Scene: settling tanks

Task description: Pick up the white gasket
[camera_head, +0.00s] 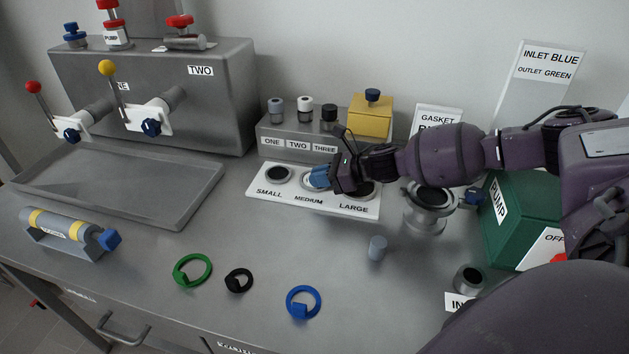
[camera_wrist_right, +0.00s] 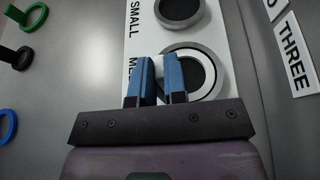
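A pale ring around a dark disc, which looks like the white gasket (camera_wrist_right: 218,85), lies at the MEDIUM place of the white size board (camera_head: 262,197). My right gripper (camera_head: 318,178) is low over that place, its blue fingers at the ring's edge. In the right wrist view the right gripper (camera_wrist_right: 160,60) has its two fingers close together with a narrow gap over the ring's left edge. Whether part of the ring is pinched between them cannot be made out. The gripper hides much of the MEDIUM place in the head view. My left gripper is not in view.
Green (camera_head: 192,270), black (camera_head: 238,280) and blue (camera_head: 303,302) rings lie at the table front. A grey block (camera_head: 285,140) with caps stands behind the board. A metal flange fitting (camera_head: 425,212) and a green pump box (camera_head: 515,220) are at right. A tray (camera_head: 120,190) is left.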

